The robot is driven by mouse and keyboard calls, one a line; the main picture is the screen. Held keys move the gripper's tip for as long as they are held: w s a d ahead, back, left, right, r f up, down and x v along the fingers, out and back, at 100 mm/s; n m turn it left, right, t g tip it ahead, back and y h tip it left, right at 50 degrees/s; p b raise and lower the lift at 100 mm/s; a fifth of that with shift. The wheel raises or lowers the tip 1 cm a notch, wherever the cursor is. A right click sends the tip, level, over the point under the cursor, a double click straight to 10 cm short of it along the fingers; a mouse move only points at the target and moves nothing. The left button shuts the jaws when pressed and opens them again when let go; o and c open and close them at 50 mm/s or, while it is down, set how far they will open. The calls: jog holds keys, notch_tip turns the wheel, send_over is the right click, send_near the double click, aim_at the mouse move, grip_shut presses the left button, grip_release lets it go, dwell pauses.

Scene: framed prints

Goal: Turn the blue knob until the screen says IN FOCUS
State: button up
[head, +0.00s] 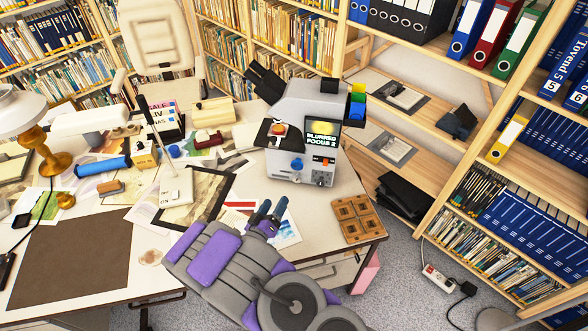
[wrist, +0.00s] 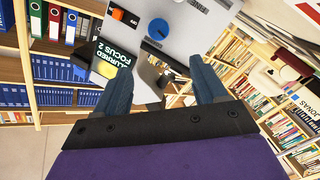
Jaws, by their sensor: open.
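A grey-white machine (head: 313,145) stands on the desk, with a small screen (head: 322,135) that reads BLURRED FOCUS 2. The blue knob (head: 297,164) is on its front, below the screen and to the left. In the wrist view the blue knob (wrist: 158,28) shows beyond the fingertips, near the top, and the screen (wrist: 109,60) appears upside down. My gripper (head: 272,208) is in front of the machine, over the front of the desk. In the wrist view my gripper (wrist: 162,75) is open and empty, with its fingers apart and clear of the knob.
An orange control (head: 323,161) sits to the right of the knob on the machine's front. A brown wooden tray (head: 354,218) lies to the right near the desk edge. Prints and a black frame (head: 197,198) cover the desk to the left. Bookshelves surround the desk.

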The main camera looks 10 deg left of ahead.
aim_at(296, 167)
jog(key=b+x, duration=0.4)
jog(key=x, duration=1.3)
jog(key=shift+w+d, duration=0.1)
jog(key=shift+w, duration=0.05)
jog(key=c, duration=1)
